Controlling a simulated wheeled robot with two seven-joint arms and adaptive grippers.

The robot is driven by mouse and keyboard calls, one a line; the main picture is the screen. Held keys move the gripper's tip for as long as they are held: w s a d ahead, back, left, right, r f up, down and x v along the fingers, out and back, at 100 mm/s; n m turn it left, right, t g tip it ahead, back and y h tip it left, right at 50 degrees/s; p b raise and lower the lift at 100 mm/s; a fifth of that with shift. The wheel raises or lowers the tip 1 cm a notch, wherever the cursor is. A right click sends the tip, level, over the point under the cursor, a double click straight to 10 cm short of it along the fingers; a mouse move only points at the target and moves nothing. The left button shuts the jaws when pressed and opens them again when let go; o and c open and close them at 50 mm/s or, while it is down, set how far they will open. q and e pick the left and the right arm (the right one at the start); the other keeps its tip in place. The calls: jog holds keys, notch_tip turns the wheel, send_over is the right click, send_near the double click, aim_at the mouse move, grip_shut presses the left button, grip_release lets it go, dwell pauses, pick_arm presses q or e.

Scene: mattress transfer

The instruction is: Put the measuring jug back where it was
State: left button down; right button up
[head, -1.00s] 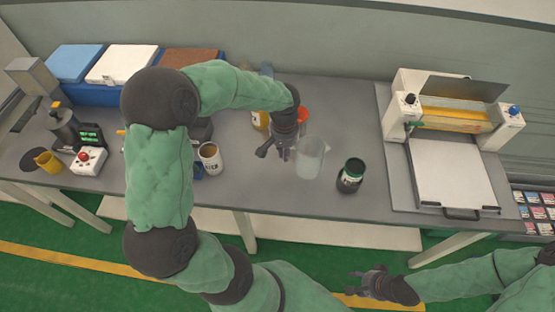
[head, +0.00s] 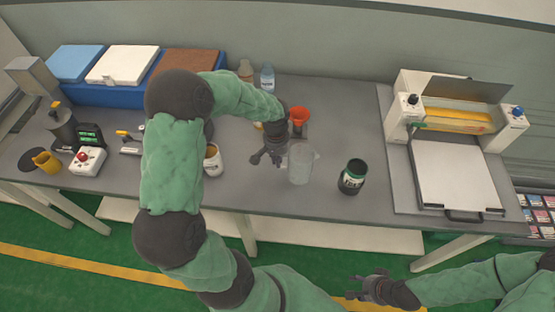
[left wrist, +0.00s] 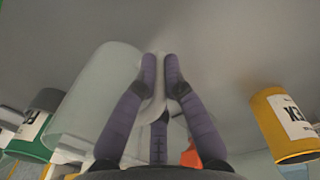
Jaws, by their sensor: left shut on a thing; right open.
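The translucent measuring jug (head: 301,164) is upright over the grey worktop, right of my left gripper (head: 272,153). Whether its base touches the worktop I cannot tell. In the left wrist view, the jug (left wrist: 92,100) lies to the left of the fingers, and my left gripper (left wrist: 160,62) is shut on its pale handle (left wrist: 152,108). My right gripper (head: 368,287) is open and empty, low in front of the table, over the floor.
A dark jar with a green band (head: 352,176) stands close right of the jug. An orange funnel (head: 299,116) is behind it. A white mug (head: 214,164) is left, partly hidden by my arm. A press machine (head: 455,165) stands at right. Two bottles (head: 267,78) stand behind.

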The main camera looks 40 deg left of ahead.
pick_arm(q)
jog(key=shift+f, duration=0.15)
jog(key=c, duration=1.3)
grip_release()
jog(key=shift+c, duration=0.2)
jog(key=shift+r, duration=0.35)
notch_tip(320, 180, up, 12)
jog(key=shift+a+f+p, duration=0.15)
jog(key=shift+f+p, duration=0.05)
jog(key=shift+p, duration=0.95)
